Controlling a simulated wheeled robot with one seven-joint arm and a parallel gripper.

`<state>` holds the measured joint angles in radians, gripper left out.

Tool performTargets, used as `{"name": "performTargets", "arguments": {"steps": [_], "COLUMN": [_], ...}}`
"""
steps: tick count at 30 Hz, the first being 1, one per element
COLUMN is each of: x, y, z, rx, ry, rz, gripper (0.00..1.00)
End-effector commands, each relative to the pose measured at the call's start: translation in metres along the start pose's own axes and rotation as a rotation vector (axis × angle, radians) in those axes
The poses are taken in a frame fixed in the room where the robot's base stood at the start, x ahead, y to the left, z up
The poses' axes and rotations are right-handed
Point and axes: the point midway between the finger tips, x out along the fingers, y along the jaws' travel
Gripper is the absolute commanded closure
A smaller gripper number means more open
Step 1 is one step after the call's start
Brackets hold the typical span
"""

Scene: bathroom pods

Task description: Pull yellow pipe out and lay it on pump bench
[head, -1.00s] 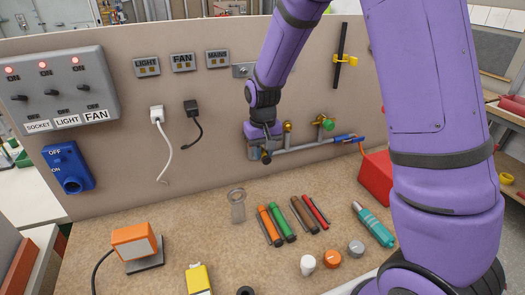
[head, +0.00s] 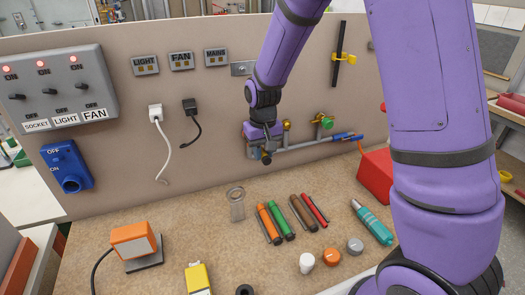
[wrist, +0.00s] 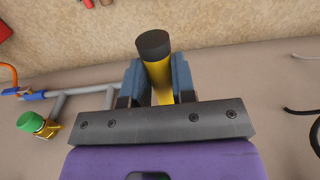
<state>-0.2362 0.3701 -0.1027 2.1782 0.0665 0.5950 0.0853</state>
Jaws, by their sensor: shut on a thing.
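The yellow pipe (wrist: 161,80) has a black end cap and stands between the jaws in the wrist view. My gripper (wrist: 158,85) is shut on it. In the head view my gripper (head: 266,142) is at the upright panel, by the left end of the grey pipework. There the black end (head: 267,158) shows just below the jaws; the rest of the yellow pipe is mostly hidden. The speckled brown bench top (head: 200,240) lies below and in front of the panel. I cannot tell whether the pipe's far end is still in a fitting.
Grey pipework (head: 310,146) with a green-knobbed valve (head: 327,122) and a blue-handled end runs right of my gripper. Several orange, green, brown and red rods (head: 277,222), a teal tool (head: 372,222) and a red box (head: 376,172) occupy the bench. Bare bench lies left of the rods.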

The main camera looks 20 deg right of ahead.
Motion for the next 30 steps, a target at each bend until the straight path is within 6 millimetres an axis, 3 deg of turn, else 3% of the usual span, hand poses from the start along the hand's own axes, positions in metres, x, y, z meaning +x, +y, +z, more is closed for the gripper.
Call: {"name": "performTargets", "arguments": {"steps": [13,30], "x": [0.0,0.0], "y": [0.0,0.0], "z": [0.002,0.02], "rx": [0.0,0.0], "ry": [0.0,-0.001], "rz": [0.0,0.0], "gripper": [1.0,1.0]}}
